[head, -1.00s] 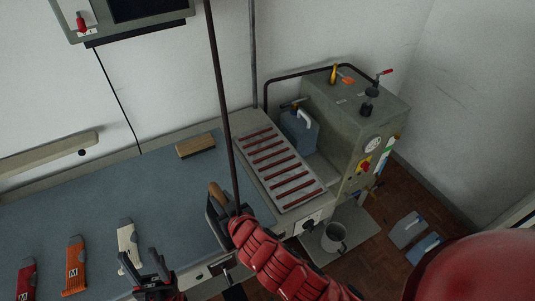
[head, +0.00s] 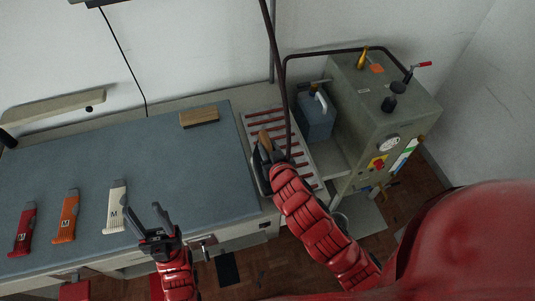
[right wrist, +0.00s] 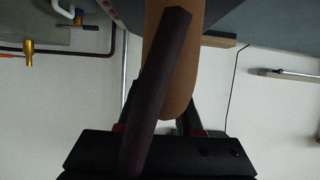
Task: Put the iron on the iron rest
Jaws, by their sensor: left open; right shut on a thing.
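The iron (head: 257,174) has a wooden handle (head: 265,139) and a dark body mostly hidden by my right arm. My right gripper (head: 269,155) is shut on that handle, which also shows between the fingers in the right wrist view (right wrist: 172,75). The iron rest (head: 257,117) is a pale tray with several dark red bars, at the right end of the table. The iron overlaps its left part in the head view; I cannot tell whether they touch. My left gripper (head: 144,216) is open and empty near the table's front edge.
A dark hose (head: 272,40) runs down to the iron. A boiler (head: 385,120) and a blue can (head: 316,115) stand right of the rest. A wooden block (head: 199,117) and white, orange and red tools (head: 117,206) lie on the blue mat.

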